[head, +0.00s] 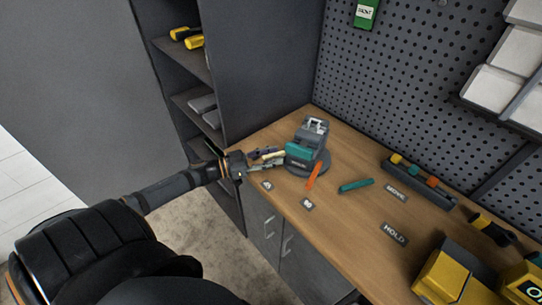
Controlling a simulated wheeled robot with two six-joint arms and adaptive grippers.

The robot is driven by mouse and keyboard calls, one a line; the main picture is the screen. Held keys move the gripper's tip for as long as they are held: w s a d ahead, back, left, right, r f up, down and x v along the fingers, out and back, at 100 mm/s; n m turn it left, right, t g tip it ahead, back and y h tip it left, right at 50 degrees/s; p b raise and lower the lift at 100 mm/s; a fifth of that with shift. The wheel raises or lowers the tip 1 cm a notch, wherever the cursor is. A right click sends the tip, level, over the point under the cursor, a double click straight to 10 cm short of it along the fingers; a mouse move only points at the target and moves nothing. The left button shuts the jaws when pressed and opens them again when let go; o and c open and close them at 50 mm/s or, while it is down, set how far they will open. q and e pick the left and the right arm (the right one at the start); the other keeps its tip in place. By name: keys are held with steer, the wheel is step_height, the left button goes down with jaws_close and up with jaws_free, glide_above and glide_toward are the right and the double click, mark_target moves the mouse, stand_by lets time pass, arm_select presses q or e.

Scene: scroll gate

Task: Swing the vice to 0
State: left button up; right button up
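The vice (309,137) is a grey block with a teal band, standing on a round dark base (318,169) on the wooden bench. An orange pointer (314,176) sticks out from the base towards the front, on the side of the plate reading 90 (308,204). A second small plate (267,185) lies to its left; its mark is too small to read surely. My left gripper (271,159) is at the vice's left side, its fingers close to or touching it. Whether they hold anything is unclear. My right gripper is not in view.
A teal marker-like piece (356,185) lies right of the vice. A dark tray (420,183) with coloured pieces stands by the MOVE plate (396,195); a HOLD plate (395,234) lies nearer. Yellow items (455,275) fill the bench's right end. A shelf cabinet (262,65) stands behind.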

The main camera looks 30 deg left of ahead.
arm_select(q)
steer(key=shift+s, duration=0.1)
steer(key=shift+s+a, duration=0.15)
steer(key=shift+s, duration=0.1)
steer(key=v, duration=0.5)
steer(key=shift+s+a+f, duration=0.1)
steer(key=shift+s+a, duration=0.15)
steer(key=shift+s, duration=0.05)
steer(key=shift+s+a, duration=0.3)
steer(key=shift+a, duration=0.05)
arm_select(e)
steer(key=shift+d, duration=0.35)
